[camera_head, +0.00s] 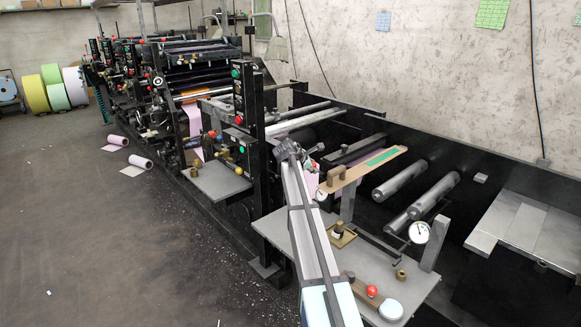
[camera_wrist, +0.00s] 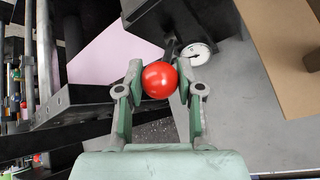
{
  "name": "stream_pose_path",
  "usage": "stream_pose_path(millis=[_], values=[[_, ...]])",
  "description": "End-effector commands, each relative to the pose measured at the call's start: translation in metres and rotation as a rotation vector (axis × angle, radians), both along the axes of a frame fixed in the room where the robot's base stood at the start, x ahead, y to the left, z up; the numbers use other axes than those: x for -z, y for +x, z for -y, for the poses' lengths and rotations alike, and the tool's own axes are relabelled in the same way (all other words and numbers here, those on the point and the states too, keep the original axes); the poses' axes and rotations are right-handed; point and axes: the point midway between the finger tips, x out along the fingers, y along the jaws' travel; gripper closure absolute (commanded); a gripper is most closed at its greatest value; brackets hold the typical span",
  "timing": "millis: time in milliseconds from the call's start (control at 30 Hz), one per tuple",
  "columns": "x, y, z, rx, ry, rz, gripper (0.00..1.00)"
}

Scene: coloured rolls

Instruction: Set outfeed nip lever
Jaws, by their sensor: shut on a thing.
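The outfeed nip lever shows in the wrist view as a red ball knob (camera_wrist: 160,80) on a dark stem (camera_wrist: 172,47). My gripper (camera_wrist: 160,82) has its two green-grey fingers on either side of the knob and is shut on it. In the head view my arm reaches up from the bottom to the machine's outfeed end, and it hides most of the gripper and the lever there. I cannot tell the lever's angle.
A round white dial gauge (camera_wrist: 196,57) is close to the knob. A tan board (camera_head: 362,172) lies across the frame near my arm. A grey shelf (camera_head: 285,232) holds small brass parts and a second red knob (camera_head: 372,291). Bare rollers (camera_head: 400,183) lie to the right.

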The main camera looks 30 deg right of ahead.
Motion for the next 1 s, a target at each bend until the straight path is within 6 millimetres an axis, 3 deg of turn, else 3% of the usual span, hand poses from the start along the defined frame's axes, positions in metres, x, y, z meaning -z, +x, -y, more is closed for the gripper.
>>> stream_pose_path(millis=[300, 867, 900, 967, 1000], values=[[0.016, -0.009, 0.000, 0.015, 0.013, -0.003, 1.00], [0.020, -0.010, -0.001, 0.017, 0.015, -0.006, 1.00], [0.021, -0.010, -0.001, 0.018, 0.016, -0.006, 0.61], [0.020, -0.010, -0.001, 0.018, 0.016, -0.006, 0.40], [0.020, -0.010, 0.000, 0.018, 0.014, -0.006, 0.39]])
